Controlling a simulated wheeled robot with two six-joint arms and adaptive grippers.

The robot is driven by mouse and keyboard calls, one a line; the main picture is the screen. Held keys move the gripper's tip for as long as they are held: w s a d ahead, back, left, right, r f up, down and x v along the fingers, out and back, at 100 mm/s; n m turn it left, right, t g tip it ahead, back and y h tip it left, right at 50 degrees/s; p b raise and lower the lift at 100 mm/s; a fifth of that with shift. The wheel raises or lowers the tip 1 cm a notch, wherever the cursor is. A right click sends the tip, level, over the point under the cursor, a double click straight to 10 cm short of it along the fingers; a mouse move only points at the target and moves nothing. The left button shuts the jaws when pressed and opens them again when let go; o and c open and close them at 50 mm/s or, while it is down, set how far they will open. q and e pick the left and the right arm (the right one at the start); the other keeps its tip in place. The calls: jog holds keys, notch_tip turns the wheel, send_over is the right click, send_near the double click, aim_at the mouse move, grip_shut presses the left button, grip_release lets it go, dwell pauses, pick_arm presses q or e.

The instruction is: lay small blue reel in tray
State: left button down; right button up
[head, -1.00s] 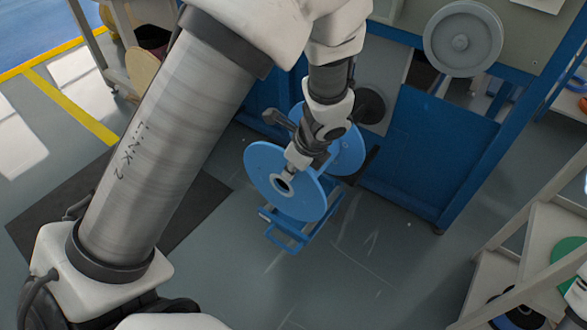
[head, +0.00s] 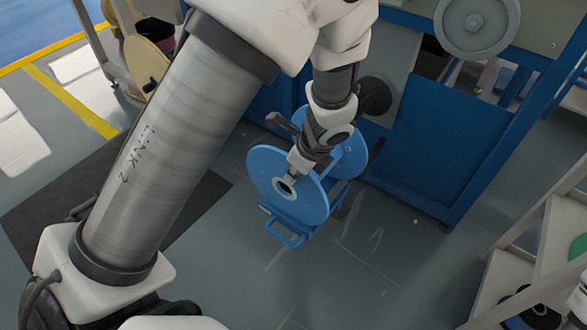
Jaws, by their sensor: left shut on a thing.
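The blue reel (head: 312,205) has two round flanges, the near one tilted toward me and the far one (head: 349,158) partly hidden behind my wrist. My left gripper (head: 299,165) is shut at the reel's hub; its fingertips are mostly hidden. A low blue frame with a loop handle (head: 286,240) shows just below the reel. Most of it is hidden, so I cannot tell whether it is the tray or whether the reel touches it. My right gripper is not in view.
A blue machine stand (head: 425,150) with a grey wheel (head: 476,24) stands behind the reel. A pale shelf rack (head: 545,235) with a green disc and a dark reel stands at right. A dark mat (head: 50,215) lies at left. The floor in front is clear.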

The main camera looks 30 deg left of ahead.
pick_arm(q)
jog(key=shift+s+f, duration=0.1)
jog(key=shift+f, duration=0.3)
dwell(0.5)
jog(key=c, duration=1.2)
grip_release()
jog(key=shift+f, duration=0.1)
